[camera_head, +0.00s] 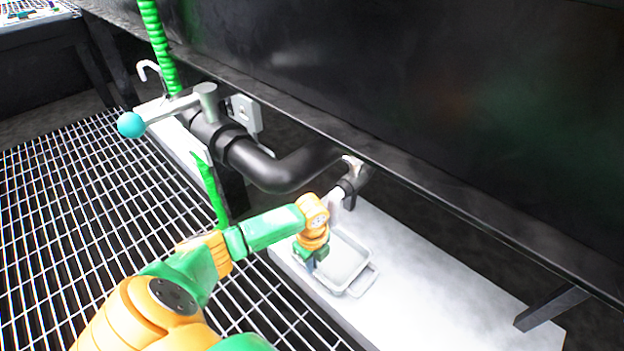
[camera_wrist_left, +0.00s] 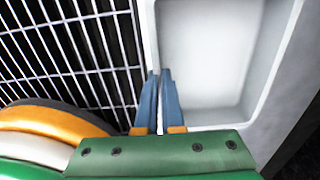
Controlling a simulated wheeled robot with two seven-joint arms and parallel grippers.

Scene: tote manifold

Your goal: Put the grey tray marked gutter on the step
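The grey tray (camera_head: 362,284) is a shallow rectangular pan with a handle-like loop at its near right side. It appears over the white step (camera_head: 430,290), close to the step's grating-side edge; I cannot tell whether it rests on it or hangs just above. No gutter marking is legible. My left gripper (camera_head: 308,262) is at the tray's left side. In the left wrist view its two blue fingers (camera_wrist_left: 160,100) stand close together, one on each side of the tray's wall, and the tray's pale inside (camera_wrist_left: 205,55) looks empty. My right gripper is out of view.
A dark panel (camera_head: 400,80) overhangs the back. Metal grating (camera_head: 80,220) lies left; the step is clear to the right.

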